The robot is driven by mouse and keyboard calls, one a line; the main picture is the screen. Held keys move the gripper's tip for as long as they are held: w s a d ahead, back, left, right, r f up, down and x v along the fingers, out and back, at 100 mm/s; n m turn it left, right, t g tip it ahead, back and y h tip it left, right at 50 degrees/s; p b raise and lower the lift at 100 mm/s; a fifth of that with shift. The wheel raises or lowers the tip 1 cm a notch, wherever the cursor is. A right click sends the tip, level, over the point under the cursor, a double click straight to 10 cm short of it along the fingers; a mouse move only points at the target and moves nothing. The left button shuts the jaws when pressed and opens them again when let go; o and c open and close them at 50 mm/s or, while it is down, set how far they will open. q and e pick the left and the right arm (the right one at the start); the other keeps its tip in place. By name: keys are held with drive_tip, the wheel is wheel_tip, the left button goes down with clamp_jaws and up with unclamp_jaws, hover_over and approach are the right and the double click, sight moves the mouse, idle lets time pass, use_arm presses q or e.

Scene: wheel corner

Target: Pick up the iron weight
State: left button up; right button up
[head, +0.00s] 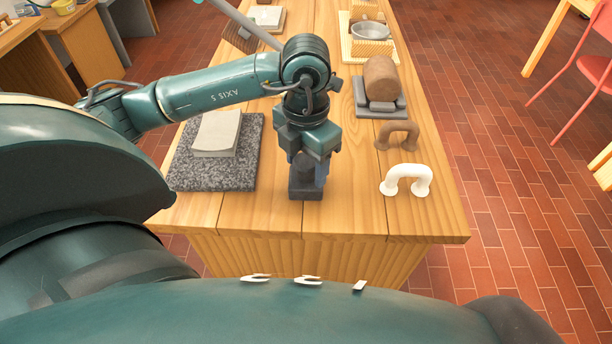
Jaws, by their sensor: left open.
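A small dark grey block with a rounded knob above it, which looks like the iron weight (304,190), stands upright on the wooden table near its front edge. My left gripper (318,172) points down from above, right over and around the block's upper part. Its jaws are open. The wrist hides part of the weight, and I cannot tell whether the fingers touch it. My right gripper is not in view.
A speckled stone slab (185,172) bearing a pale block (217,132) lies to the left. White (408,172) and brown (399,128) arched handles stand right. Behind them a brown cylinder (381,78) rests on a grey base (366,109).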

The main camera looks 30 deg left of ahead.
use_arm(q)
clamp_jaws()
idle(0.5)
drive_tip(key=shift+r, duration=0.1)
